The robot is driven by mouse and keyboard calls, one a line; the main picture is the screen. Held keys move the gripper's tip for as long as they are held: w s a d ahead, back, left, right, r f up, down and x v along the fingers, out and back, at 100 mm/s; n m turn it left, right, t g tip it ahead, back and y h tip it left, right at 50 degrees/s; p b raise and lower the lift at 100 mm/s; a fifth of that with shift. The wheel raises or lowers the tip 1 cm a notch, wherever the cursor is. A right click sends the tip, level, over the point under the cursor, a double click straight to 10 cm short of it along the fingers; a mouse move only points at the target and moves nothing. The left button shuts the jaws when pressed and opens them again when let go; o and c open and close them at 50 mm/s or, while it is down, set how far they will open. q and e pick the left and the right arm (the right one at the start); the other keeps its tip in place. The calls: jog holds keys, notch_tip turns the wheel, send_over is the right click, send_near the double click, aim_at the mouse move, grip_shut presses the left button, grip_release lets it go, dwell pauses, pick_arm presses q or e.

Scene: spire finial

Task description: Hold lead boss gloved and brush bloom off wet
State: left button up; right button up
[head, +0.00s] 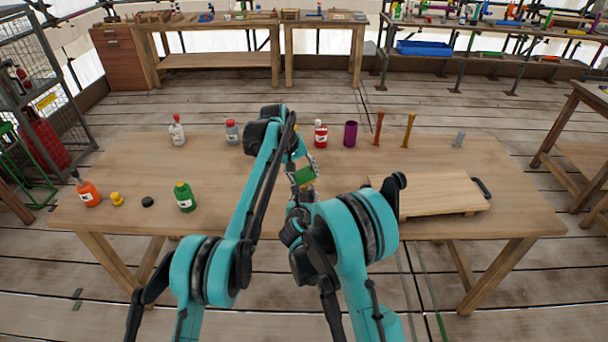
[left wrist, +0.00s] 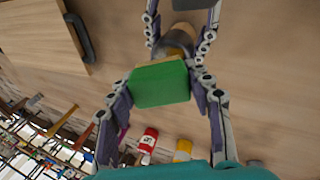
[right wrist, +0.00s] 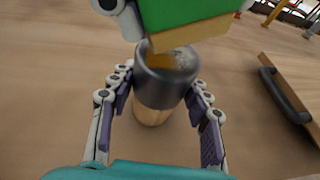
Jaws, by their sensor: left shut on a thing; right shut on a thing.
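A green block with a tan underside (head: 306,175) is gripped by my left gripper (left wrist: 165,95). It looks like a sponge or brush. The block also shows in the left wrist view (left wrist: 160,84) and the right wrist view (right wrist: 185,12). My right gripper (right wrist: 155,108) is shut on a dark grey cylinder with a tan lower part (right wrist: 160,82), probably the lead boss. Its top has a pale grey patch and an orange-brown area. The tan underside is right over the cylinder's top edge; I cannot tell whether they touch. No glove can be made out.
A wooden board with a black handle (head: 430,190) lies right of my grippers.

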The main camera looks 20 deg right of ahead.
pick_arm(q)
jog(key=shift+f, duration=0.4)
jog(key=shift+w+a, duration=0.1)
jog(key=shift+a, duration=0.05)
jog(key=shift+w+a, duration=0.25)
jog(key=shift+a, duration=0.05)
jog(key=shift+s+d, duration=0.75)
jog(key=shift+d, duration=0.05)
jog(key=shift+w+a, duration=0.75)
jog(key=shift+a, duration=0.05)
jog(key=shift+s+d, duration=0.35)
jog(key=shift+d, duration=0.1)
dwell(1.8)
